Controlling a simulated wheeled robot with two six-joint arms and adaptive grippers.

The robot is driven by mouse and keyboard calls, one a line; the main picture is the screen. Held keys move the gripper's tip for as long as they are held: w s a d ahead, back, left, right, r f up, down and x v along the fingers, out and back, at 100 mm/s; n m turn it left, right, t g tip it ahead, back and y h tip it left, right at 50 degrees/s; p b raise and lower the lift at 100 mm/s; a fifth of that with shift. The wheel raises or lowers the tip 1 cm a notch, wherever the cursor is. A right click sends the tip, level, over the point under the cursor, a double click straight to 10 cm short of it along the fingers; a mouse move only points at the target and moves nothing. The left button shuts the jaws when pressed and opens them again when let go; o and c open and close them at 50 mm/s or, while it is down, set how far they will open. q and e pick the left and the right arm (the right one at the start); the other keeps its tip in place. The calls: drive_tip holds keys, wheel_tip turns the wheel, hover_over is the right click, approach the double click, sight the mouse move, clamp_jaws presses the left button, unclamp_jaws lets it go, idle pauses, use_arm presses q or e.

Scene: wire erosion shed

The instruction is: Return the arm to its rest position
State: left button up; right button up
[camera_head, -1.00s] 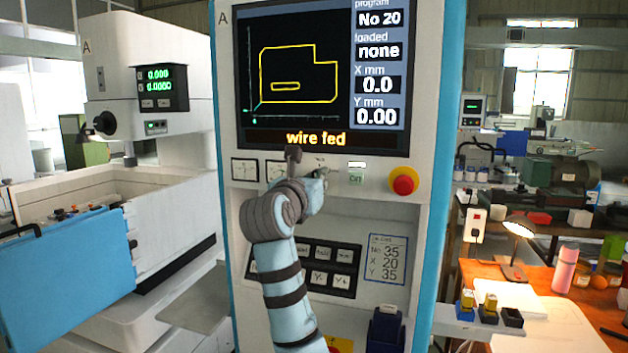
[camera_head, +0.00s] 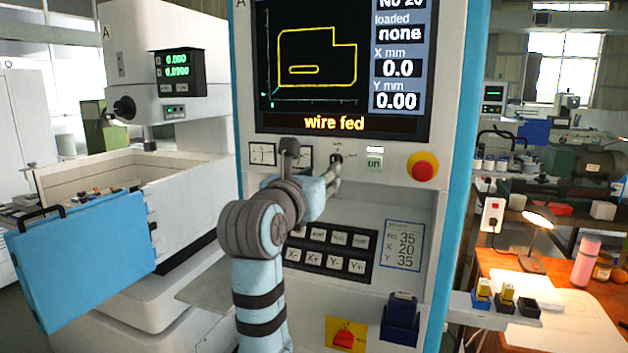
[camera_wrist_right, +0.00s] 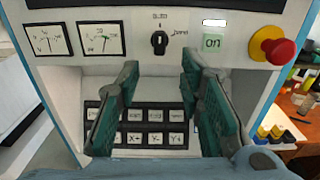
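My right arm rises from the bottom middle of the head view, with its gripper (camera_head: 334,175) in front of the machine's control panel. In the right wrist view this gripper (camera_wrist_right: 160,78) is open, with nothing between its fingers. Beyond the fingertips is the black rotary switch (camera_wrist_right: 159,42), upright under the "auto" mark; it also shows just above the gripper in the head view (camera_head: 336,160). Whether a fingertip touches the panel cannot be told. My left gripper is not in view.
The screen (camera_head: 340,65) reads "wire fed". A red stop button (camera_head: 422,166) and the lit "on" button (camera_head: 374,163) are right of the switch. A keypad (camera_head: 329,252) sits below the gripper. A blue door (camera_head: 85,265) stands left; an orange table (camera_head: 505,268) is right.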

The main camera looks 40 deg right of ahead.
drive_tip(key=v, duration=0.3)
drive_tip(key=shift+s+a, duration=0.1)
drive_tip(key=shift+s, duration=0.05)
